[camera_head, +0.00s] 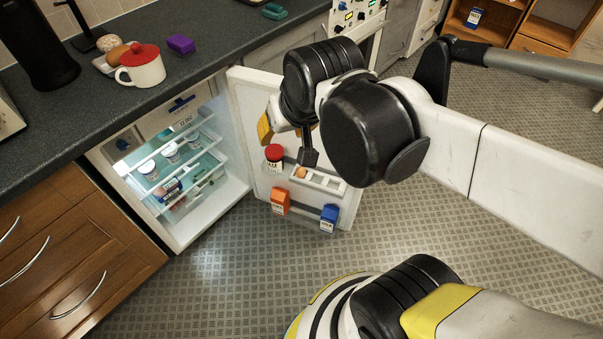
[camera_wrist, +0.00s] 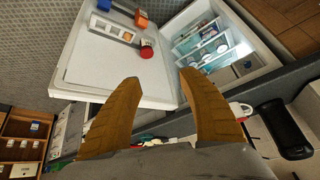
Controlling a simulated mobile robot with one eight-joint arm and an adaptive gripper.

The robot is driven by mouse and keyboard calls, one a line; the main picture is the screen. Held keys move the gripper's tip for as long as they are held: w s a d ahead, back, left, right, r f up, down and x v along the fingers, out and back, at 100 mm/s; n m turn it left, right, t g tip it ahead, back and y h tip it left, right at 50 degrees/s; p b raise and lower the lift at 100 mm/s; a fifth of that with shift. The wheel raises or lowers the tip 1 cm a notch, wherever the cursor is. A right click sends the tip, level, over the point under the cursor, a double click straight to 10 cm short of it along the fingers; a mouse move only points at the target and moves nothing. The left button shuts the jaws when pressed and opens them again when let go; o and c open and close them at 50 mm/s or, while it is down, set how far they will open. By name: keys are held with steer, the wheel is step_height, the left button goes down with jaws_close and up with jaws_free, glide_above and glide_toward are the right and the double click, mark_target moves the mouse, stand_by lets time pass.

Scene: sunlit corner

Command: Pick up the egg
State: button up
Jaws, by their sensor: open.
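A small orange-brown egg (camera_head: 301,172) sits at the left end of a white holder (camera_head: 325,181) on the open fridge door's shelf. In the wrist view the egg (camera_wrist: 127,36) is a small spot in the holder (camera_wrist: 107,29). My gripper (camera_wrist: 160,75) is open, with two orange-brown fingers wide apart and nothing between them. It is above the fridge door, apart from the egg. In the head view my gripper (camera_head: 284,131) is partly hidden by my own wrist.
A red-lidded jar (camera_head: 274,157) stands close to the egg holder. An orange carton (camera_head: 280,201) and a blue carton (camera_head: 329,218) are on the lower door shelf. The counter (camera_head: 200,70) holds a red-lidded mug (camera_head: 142,68). The floor beside the door is clear.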

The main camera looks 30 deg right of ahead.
steer(key=w+d+f+m+g+p, duration=0.15)
steer(key=w+d+m, duration=0.25)
steer(key=w, duration=0.8)
steer(key=m+g+h+p, duration=0.1)
steer(key=m+g+p, duration=0.3)
steer(key=m, duration=0.8)
glide_above(301, 170)
steer(key=a+b, duration=0.1)
step_height(301, 170, down, 37)
steer(key=shift+m+g, duration=0.3)
steer(key=shift+g, duration=0.15)
steer(key=f, duration=0.2)
steer(key=f+b, duration=0.1)
steer(key=f, duration=0.1)
steer(key=f+b, duration=0.1)
steer(key=f, duration=0.1)
steer(key=shift+w+d+f, duration=0.1)
steer(key=shift+w+d, duration=0.25)
steer(key=f+b, duration=0.2)
steer(key=f, duration=0.1)
steer(key=f+b, duration=0.1)
steer(key=f, duration=0.1)
steer(key=shift+d+f, duration=0.25)
steer(key=shift+d, duration=0.05)
steer(key=shift+r, duration=0.1)
steer(key=c, duration=0.5)
